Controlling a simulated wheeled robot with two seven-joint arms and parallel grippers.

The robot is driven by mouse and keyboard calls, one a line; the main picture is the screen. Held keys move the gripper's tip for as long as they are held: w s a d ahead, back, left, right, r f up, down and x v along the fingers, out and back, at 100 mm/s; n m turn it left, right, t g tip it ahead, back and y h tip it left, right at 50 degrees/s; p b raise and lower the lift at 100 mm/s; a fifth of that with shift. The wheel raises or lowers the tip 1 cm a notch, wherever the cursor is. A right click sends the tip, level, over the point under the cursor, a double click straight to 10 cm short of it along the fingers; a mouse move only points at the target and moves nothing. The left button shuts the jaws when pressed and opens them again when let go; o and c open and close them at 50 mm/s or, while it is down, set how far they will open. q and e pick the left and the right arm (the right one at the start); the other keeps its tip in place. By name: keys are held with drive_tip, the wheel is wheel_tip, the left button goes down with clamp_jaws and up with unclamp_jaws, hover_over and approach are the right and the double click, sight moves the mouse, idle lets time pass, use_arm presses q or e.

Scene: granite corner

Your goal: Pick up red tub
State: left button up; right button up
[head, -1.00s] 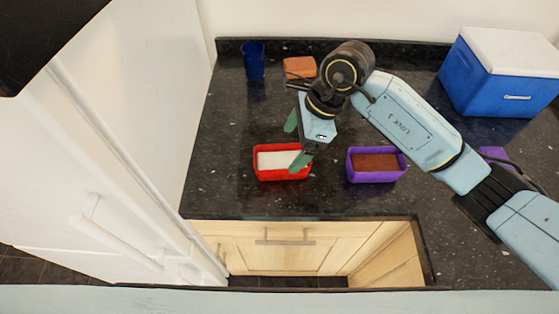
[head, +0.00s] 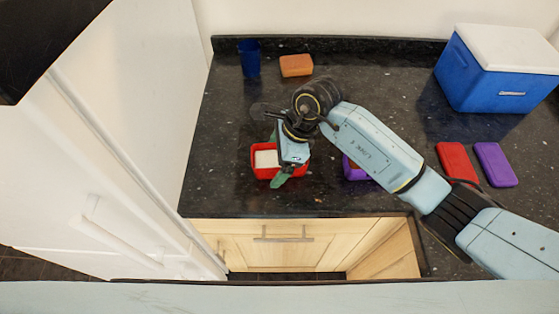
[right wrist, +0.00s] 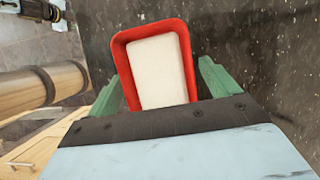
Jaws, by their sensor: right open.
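The red tub (head: 257,172) stands on the dark granite counter near its front edge, with a white filling inside. My right gripper (head: 277,164) is over the tub in the head view and hides part of it. In the right wrist view the red tub (right wrist: 188,53) lies ahead between the two green fingers of the right gripper (right wrist: 163,80), which are apart, one on each side. I cannot tell whether the fingers touch the tub's walls. My left gripper is not in view.
A purple tub (head: 352,172) is right of the red tub, partly hidden by my arm. Red (head: 457,163) and purple (head: 494,164) lids lie further right. A blue cup (head: 250,59), an orange-brown block (head: 296,65) and a blue cooler (head: 497,75) stand behind. A white fridge (head: 120,150) borders the left.

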drive_tip(key=shift+f+b, duration=0.25)
drive_tip(key=shift+b, duration=0.1)
idle(0.4)
drive_tip(key=c, duration=1.3)
drive_tip(key=shift+o, duration=0.2)
drive_tip(key=shift+r+p, duration=0.4)
drive_tip(key=shift+p, duration=0.05)
wheel_tip(320, 180, up, 10)
drive_tip(key=d+n+g+h+b, duration=0.3)
drive_tip(key=d+n+g+h, duration=0.1)
drive_tip(key=d+n, duration=1.3)
drive_tip(key=d, duration=0.4)
drive_tip(key=shift+w+h, duration=0.15)
drive_tip(key=shift+h, duration=0.15)
